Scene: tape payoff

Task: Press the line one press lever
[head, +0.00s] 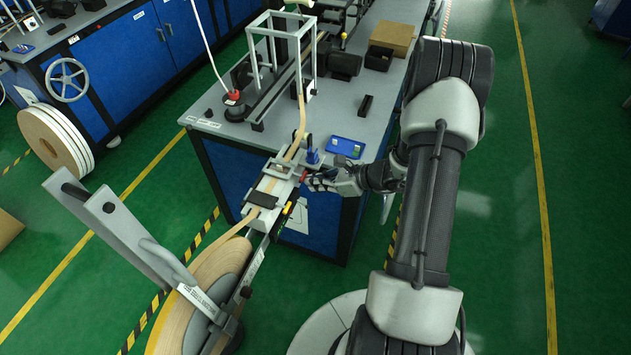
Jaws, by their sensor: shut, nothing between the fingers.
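The line one splice press appears to be the pale block (276,187) on the tape path at the table's front corner, with a dark clamp plate (263,199) on it. A small red part (303,176), perhaps the lever's tip, shows at its right side. A blue upright piece (312,156) stands just behind; I cannot tell which part is the press lever. My gripper (310,183) is shut and empty, reaching in from the right beside the block. Its tips are close to the red part; contact cannot be told, and the gripper covers some of that side.
Tan tape (300,125) runs from the large roll (217,262) through the press to a white frame (283,32). A grey bracket arm (130,230) rises over the roll. A blue device (346,147) and a cardboard box (392,38) are on the table. Green floor is clear at right.

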